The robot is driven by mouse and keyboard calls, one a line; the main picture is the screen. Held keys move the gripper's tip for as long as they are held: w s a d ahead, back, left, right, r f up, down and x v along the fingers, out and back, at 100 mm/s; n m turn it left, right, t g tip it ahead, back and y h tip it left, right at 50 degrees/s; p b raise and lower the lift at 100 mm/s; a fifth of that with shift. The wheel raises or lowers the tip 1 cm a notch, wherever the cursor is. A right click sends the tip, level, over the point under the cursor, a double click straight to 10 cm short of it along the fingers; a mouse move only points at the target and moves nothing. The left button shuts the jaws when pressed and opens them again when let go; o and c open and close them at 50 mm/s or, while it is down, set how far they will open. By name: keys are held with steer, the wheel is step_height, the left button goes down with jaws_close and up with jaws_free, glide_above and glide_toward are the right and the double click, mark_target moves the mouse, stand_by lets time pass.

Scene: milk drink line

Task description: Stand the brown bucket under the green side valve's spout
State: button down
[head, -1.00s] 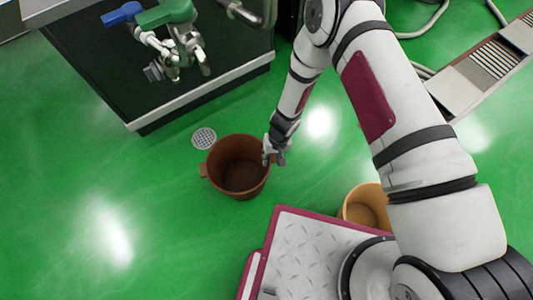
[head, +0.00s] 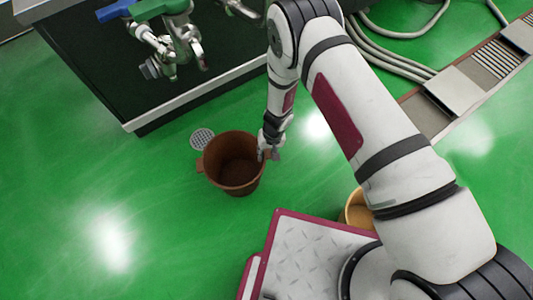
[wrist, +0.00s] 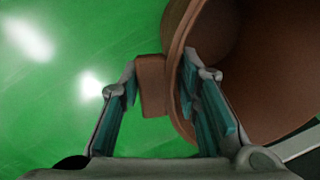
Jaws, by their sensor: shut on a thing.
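The brown bucket (head: 232,186) is upright, apparently empty, with a side tab at its left. My gripper (head: 268,151) is at its right side in the head view. In the wrist view, my gripper (wrist: 166,88) has one finger outside and one inside the wall, shut on the tab and rim of the bucket (wrist: 188,30). The green side valve (head: 158,8) is on the dark cabinet at upper left, with its metal spout (head: 196,50) pointing down. The bucket is in front of the cabinet, below and right of the spout in the picture. I cannot tell whether it touches the floor.
A round floor drain (head: 202,138) lies just beyond the bucket's left edge. A blue-handled valve (head: 115,11) sits left of the green one. A yellowish bucket (head: 357,212) stands partly hidden behind my arm. Hoses (head: 395,58) and a drain channel (head: 458,93) lie at right. Open green floor is at left.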

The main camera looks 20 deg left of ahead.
steer(key=c, duration=1.2)
jaws_free()
step_height(320, 180, up, 12)
steer(key=d+p, duration=0.1)
steer(key=p, duration=0.3)
steer(key=shift+w+d, duration=0.3)
steer(key=shift+w, duration=0.05)
